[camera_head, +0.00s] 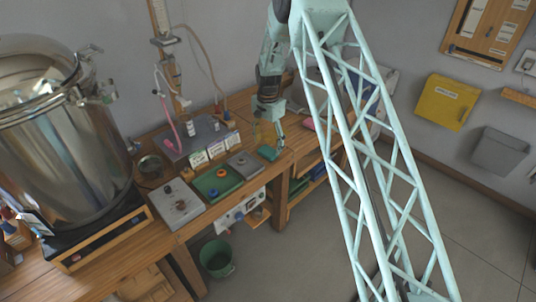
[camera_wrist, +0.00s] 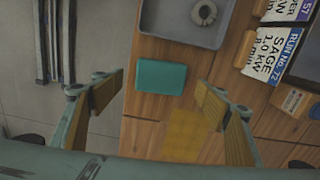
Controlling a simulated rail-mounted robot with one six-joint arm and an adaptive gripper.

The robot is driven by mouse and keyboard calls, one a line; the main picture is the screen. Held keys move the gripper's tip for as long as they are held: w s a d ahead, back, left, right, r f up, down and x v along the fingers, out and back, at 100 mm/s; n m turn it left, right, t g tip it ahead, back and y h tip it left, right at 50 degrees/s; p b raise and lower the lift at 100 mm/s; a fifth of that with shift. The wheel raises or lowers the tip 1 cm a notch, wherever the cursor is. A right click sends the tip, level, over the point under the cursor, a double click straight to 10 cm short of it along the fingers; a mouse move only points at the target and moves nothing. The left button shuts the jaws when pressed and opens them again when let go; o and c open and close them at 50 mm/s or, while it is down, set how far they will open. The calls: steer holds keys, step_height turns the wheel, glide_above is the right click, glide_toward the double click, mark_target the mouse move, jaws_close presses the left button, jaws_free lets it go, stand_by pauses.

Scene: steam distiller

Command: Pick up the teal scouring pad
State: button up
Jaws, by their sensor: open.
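The teal scouring pad (camera_wrist: 161,76) lies flat on the wooden bench near its front edge, just beside a grey tray (camera_wrist: 158,12). It also shows in the head view (camera_head: 267,153), right of that tray. My gripper (camera_wrist: 158,97) is open and empty, with its padded fingers apart on the left and right of the pad in the wrist view. The fingers appear above the bench and not touching the pad. In the head view my gripper (camera_head: 268,137) is just above and behind the pad.
The grey tray holds a ring-shaped item (camera_wrist: 203,12). Label cards (camera_wrist: 270,50) stand to its right in the wrist view. A flat yellow patch (camera_wrist: 184,135) lies near the pad. A green tray (camera_head: 217,183) and a large steel vessel (camera_head: 60,140) are further left. Floor lies beyond the front edge.

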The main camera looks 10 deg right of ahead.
mark_target(268, 150)
steer(key=shift+w+f, duration=0.1)
steer(key=shift+f, duration=2.2)
steer(key=c, duration=0.8)
